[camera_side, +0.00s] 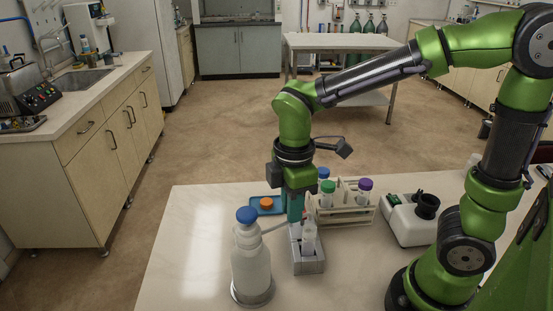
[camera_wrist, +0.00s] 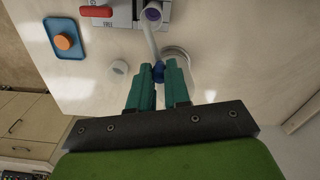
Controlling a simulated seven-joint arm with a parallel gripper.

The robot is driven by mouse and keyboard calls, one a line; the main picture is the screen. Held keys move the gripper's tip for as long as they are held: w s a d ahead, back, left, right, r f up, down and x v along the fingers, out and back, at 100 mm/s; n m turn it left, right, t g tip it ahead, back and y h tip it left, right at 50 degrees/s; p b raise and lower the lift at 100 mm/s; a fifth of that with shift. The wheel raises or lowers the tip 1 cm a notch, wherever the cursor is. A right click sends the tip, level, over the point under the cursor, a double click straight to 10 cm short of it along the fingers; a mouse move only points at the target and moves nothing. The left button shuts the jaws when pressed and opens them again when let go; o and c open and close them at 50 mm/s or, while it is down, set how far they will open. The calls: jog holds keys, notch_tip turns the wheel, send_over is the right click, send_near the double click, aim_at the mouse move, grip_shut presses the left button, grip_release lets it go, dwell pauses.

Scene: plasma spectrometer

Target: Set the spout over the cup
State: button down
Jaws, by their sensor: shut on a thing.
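A clear bottle (camera_side: 250,268) with a blue cap (camera_side: 247,214) stands at the front of the table. Its pale spout (camera_side: 273,229) runs right towards my gripper (camera_side: 295,218). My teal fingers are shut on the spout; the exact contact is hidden. A clear cup (camera_side: 309,238) stands upright in a grey block (camera_side: 309,264), just right of my fingertips. In the wrist view, a blue part shows between my gripper's fingertips (camera_wrist: 159,74), and the spout (camera_wrist: 150,42) runs up towards a round purplish opening (camera_wrist: 152,12). I cannot tell whether the tip is over the cup.
A rack (camera_side: 350,218) of capped tubes stands right of and behind my gripper. A white device (camera_side: 407,220) with a black top is farther right. A blue tray (camera_side: 255,210) with an orange piece lies behind my fingers. The table's left part is clear.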

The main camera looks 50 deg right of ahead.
jog(key=w+a+n, duration=0.3)
jog(key=w+n, duration=0.7)
jog(key=n, duration=0.5)
jog(key=shift+w, duration=0.4)
jog(key=shift+a+r, duration=0.1)
jog(key=shift+a, duration=0.05)
jog(key=c, duration=1.1)
grip_release()
notch_tip(320, 180, up, 17)
jog(key=shift+f, duration=0.1)
